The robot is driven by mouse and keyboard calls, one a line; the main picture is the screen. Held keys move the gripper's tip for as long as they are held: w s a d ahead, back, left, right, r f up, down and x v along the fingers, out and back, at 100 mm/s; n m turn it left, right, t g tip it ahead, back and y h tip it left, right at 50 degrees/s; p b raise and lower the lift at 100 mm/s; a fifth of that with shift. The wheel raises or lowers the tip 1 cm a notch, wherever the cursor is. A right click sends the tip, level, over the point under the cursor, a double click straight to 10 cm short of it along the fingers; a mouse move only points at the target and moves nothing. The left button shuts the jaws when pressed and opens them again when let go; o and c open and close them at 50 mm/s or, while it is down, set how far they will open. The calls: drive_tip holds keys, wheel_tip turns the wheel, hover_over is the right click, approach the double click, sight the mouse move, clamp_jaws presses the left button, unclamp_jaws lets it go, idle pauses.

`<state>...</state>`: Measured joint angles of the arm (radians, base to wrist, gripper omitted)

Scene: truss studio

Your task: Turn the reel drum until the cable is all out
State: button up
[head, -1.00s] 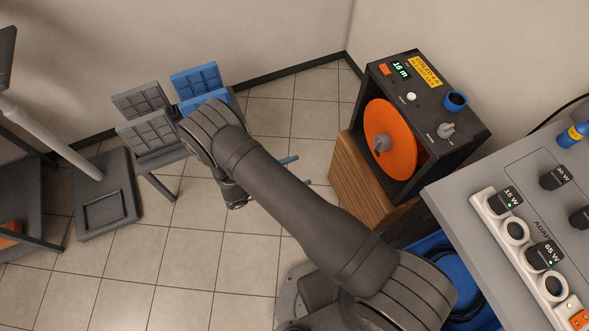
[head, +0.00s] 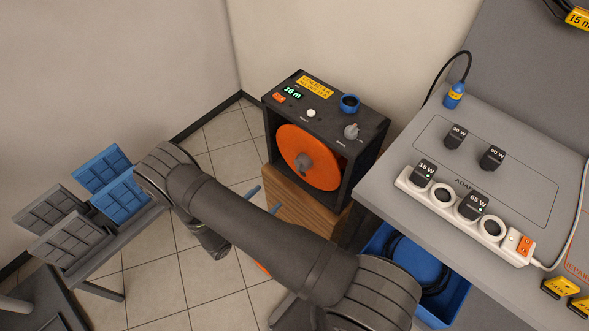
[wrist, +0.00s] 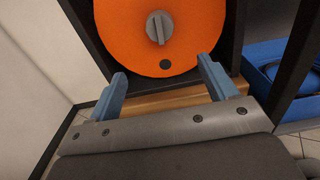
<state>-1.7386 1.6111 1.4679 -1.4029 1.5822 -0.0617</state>
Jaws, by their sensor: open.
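The orange reel drum (head: 309,157) sits in a black housing (head: 355,178) on a wooden block (head: 290,204). It has a grey knob (head: 303,161) at its centre. In the wrist view the drum (wrist: 190,35) fills the top middle, with its knob (wrist: 158,28) and a dark round hole (wrist: 165,64) below it. The display (head: 293,92) on the housing reads 16 m. My gripper (wrist: 163,80) is open and empty, its blue fingers apart in front of the drum's lower part. In the head view my arm partly hides the gripper. I see no cable coming off the drum.
A grey bench (head: 375,190) with a white power strip (head: 411,187) and adapters stands to the right. A blue bin (head: 378,240) with coiled cable is below it. Grey and blue panels (head: 124,199) stand at the left. Floor shows between them and the wooden block.

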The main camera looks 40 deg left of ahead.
sight(297, 169)
drive_tip(key=w, duration=1.7)
drive_tip(key=shift+w, duration=0.25)
drive_tip(key=c, duration=1.4)
